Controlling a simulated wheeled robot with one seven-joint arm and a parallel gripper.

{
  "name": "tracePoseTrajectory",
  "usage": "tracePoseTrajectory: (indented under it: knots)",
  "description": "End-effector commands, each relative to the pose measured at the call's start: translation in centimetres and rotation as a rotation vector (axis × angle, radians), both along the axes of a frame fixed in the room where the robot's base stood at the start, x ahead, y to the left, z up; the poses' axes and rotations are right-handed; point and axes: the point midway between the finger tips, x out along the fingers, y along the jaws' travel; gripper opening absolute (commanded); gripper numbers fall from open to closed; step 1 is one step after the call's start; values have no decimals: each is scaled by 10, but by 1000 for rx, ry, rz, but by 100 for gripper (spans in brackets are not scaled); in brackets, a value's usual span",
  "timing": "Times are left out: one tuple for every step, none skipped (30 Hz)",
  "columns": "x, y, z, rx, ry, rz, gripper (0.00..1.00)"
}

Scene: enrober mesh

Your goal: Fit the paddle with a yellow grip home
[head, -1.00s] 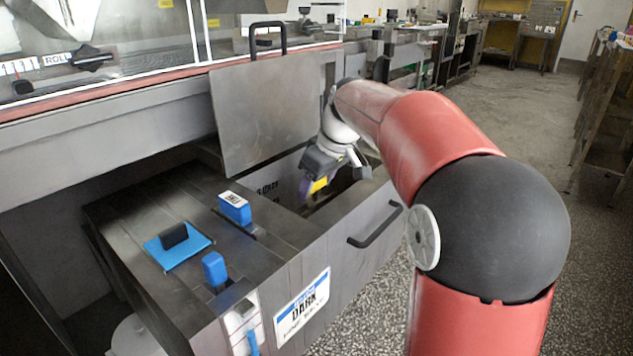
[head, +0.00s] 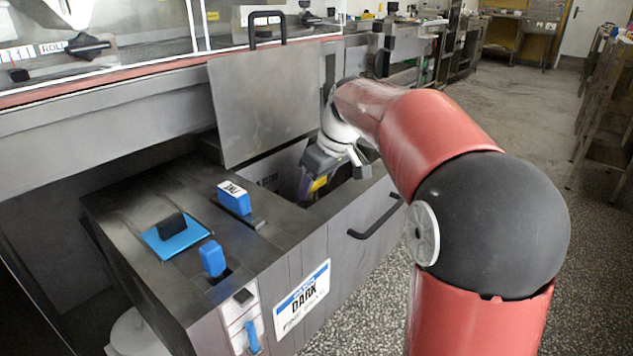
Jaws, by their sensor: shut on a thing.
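My gripper (head: 316,183) points down into the open top of the grey metal tank (head: 345,222). It is shut on the paddle's yellow grip (head: 319,183), of which only a small patch shows beside the dark jaws. The rest of the paddle is hidden by the gripper and the tank wall, so I cannot tell whether it touches its seat. The seat inside the tank is also hidden.
An upright metal lid (head: 265,105) with a black handle stands behind the opening. Blue blocks (head: 234,199) and (head: 212,258) and a blue pad (head: 160,245) sit on the tank's left deck. A black handle (head: 376,218) juts from its front.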

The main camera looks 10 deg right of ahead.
Motion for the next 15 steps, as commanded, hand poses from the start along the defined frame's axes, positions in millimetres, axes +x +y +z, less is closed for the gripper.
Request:
tracePoseTrajectory:
  knots:
    - [0, 0, 0, 0, -1, 0, 8]
    - [0, 0, -1, 0, -1, 0, 8]
    - [0, 0, -1, 0, -1, 0, 8]
    - [0, 0, -1, 0, -1, 0, 8]
    - [0, 0, -2, 0, -1, 0, 8]
    - [0, 0, -2, 0, -1, 0, 8]
    - [0, 0, -2, 0, -1, 0, 8]
    - [0, 0, -3, 0, -1, 0, 8]
    - [0, 0, -3, 0, -1, 0, 8]
    - [0, 0, -3, 0, -1, 0, 8]
    - [0, 0, -4, 0, -1, 0, 8]
    - [0, 0, -4, 0, -1, 0, 8]
    - [0, 0, -4, 0, -1, 0, 8]
    - [0, 0, -5, 0, -1, 0, 8]
    - [0, 0, -5, 0, -1, 0, 8]
